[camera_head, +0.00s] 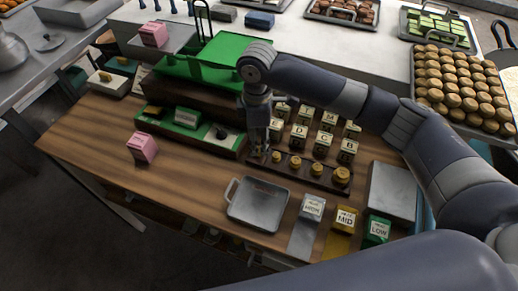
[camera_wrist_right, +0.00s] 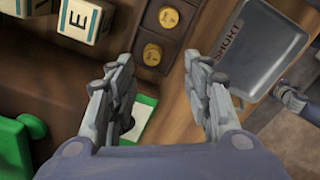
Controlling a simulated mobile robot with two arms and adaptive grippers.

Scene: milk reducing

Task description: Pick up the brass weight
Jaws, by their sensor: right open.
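Several brass weights of rising size, among them a small one (camera_head: 276,156) and the largest (camera_head: 341,176), stand in a row in a dark wooden rack (camera_head: 308,177). My right gripper (camera_head: 259,152) points down at the left, small end of this rack. In the right wrist view, two brass weights, one (camera_wrist_right: 168,17) and another (camera_wrist_right: 152,54), sit in separate square recesses. The open fingers (camera_wrist_right: 156,68) are on either side of the nearer weight in the picture, with nothing between them. I cannot tell how high they are above it. My left gripper does not show.
Lettered cream blocks (camera_head: 299,137) stand behind the rack. A green scale (camera_head: 205,60) is at the back left. A grey metal tray (camera_head: 258,203) is in front. Labelled HIGH, MID (camera_head: 345,219) and LOW blocks stand front right.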

